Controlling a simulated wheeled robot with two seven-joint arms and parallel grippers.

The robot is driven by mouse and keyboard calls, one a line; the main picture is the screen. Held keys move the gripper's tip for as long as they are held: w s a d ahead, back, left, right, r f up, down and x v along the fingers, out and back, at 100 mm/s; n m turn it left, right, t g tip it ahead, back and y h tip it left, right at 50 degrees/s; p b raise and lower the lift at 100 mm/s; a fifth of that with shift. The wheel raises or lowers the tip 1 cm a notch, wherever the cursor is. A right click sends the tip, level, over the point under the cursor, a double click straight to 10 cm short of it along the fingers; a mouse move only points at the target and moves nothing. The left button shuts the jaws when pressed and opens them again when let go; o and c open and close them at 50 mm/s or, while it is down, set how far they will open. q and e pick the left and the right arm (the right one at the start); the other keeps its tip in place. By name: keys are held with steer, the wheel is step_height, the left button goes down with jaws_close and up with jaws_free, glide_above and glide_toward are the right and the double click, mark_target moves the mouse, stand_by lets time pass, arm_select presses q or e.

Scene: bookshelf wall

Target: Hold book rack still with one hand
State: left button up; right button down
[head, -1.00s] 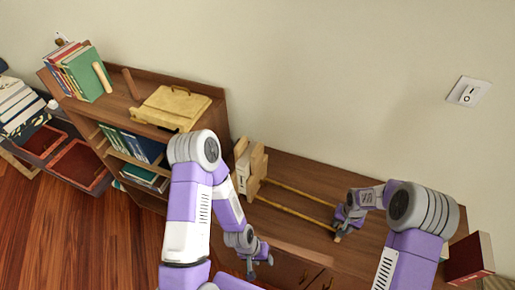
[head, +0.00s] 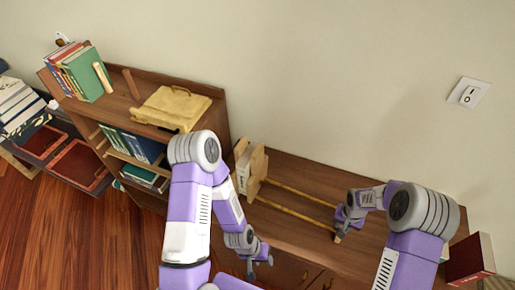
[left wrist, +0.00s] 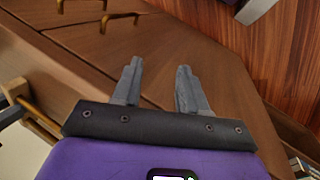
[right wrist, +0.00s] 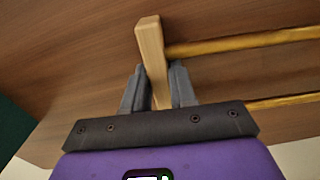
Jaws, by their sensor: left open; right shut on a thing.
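The book rack lies on the low wooden cabinet, with a wooden end piece (head: 257,172) at its left and two yellowish rods (head: 300,206) running to the right. My right gripper (head: 341,229) is at the rack's right end. In the right wrist view the right gripper (right wrist: 158,88) is shut on the rack's wooden end piece (right wrist: 152,52), with the rods (right wrist: 240,42) leading off to the right. My left gripper (head: 262,266) is open and empty in front of the cabinet; its spread fingers show in the left wrist view (left wrist: 158,85).
A taller shelf (head: 165,85) at the left carries books (head: 82,72) and a yellow wooden stand (head: 172,106). A dark red book (head: 470,258) stands at the cabinet's right end. The cabinet top behind the rods is clear.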

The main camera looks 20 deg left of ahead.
arm_select(q)
steer(key=shift+o, duration=0.8)
steer(key=w+d+r+n, duration=0.1)
steer(key=w+r, duration=0.3)
steer(key=w, duration=0.1)
steer(key=w+d+r+n+h, duration=0.1)
steer(key=w+r, duration=0.1)
steer(key=w, duration=0.1)
steer(key=shift+w+d+r+n, duration=0.2)
steer(key=shift+d+r+n, duration=0.1)
steer(key=shift+d+r, duration=0.1)
steer(key=w+r, duration=0.1)
steer(key=w, duration=0.1)
steer(key=w+r+m, duration=0.2)
steer(key=w, duration=0.1)
steer(key=shift+w+a, duration=0.35)
steer(key=w+a+r+m, duration=0.2)
steer(key=w+r, duration=0.3)
steer(key=m+y, duration=0.2)
steer(key=y, duration=0.3)
glide_toward(257, 150)
steer(key=shift+g, duration=0.3)
steer(key=f, duration=1.1)
steer(key=shift+w+d, duration=0.1)
steer(key=shift+w, duration=0.25)
